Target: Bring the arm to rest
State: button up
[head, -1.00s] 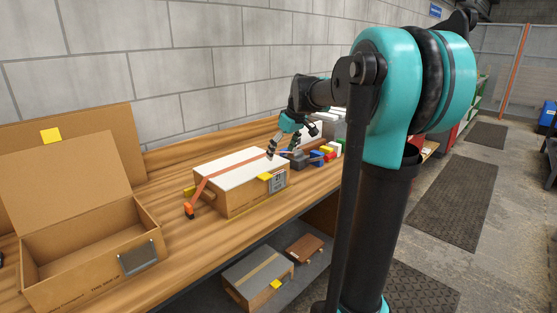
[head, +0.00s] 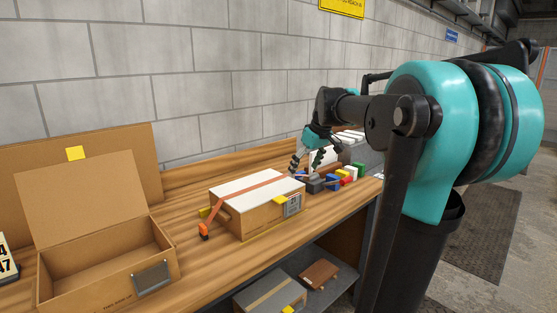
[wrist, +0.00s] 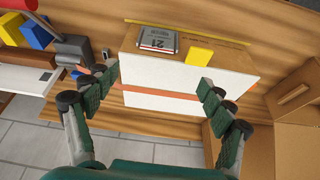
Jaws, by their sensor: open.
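My gripper (head: 307,161) hangs from my arm over the far right end of a closed box, above the wooden workbench (head: 185,200). In the wrist view its two green-padded fingers (wrist: 160,97) are spread wide with nothing between them. The closed cardboard box (head: 262,219) has a white top and a reddish strap across it. In the wrist view the box (wrist: 190,92) lies beyond the fingers; I cannot tell the exact gap. The box carries a label plate (head: 292,206) and a yellow tag.
An open cardboard box (head: 105,274) stands at the left front. Coloured blocks (head: 345,176) and a grey object lie right of the closed box. A grey block wall (head: 150,80) stands behind the bench. Boxes (head: 270,294) sit on a lower shelf.

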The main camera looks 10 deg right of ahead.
jog(key=s+d+f+m+h, duration=0.1)
jog(key=s+f+m, duration=0.5)
jog(key=s+f, duration=1.9)
notch_tip(320, 180, down, 3)
jog(key=shift+d+r+m+t+h, duration=0.15)
jog(key=shift+m+t+h, duration=0.15)
jog(key=shift+h, duration=0.4)
jog(key=shift+s, duration=0.1)
